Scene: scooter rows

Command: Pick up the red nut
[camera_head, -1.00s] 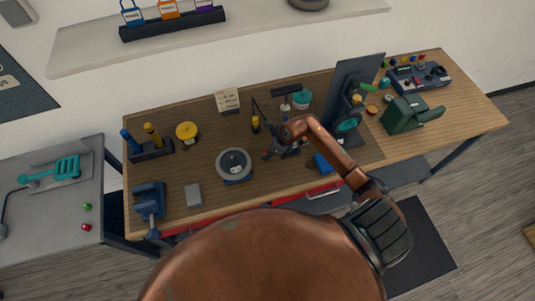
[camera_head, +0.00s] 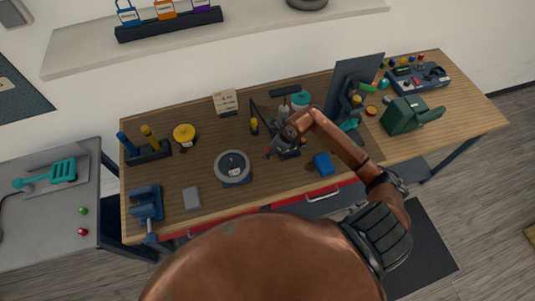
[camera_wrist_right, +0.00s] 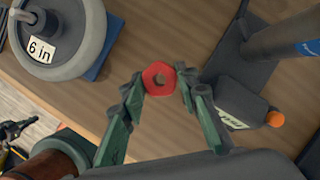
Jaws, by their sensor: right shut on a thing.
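The grey wheel (camera_head: 233,166) on a blue stand is left of the gripper. A blue block (camera_head: 323,164) lies to its right, and a dark monitor-like panel (camera_head: 352,84) stands behind. A grey block (camera_head: 191,199) and blue vise (camera_head: 147,203) are at front left.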

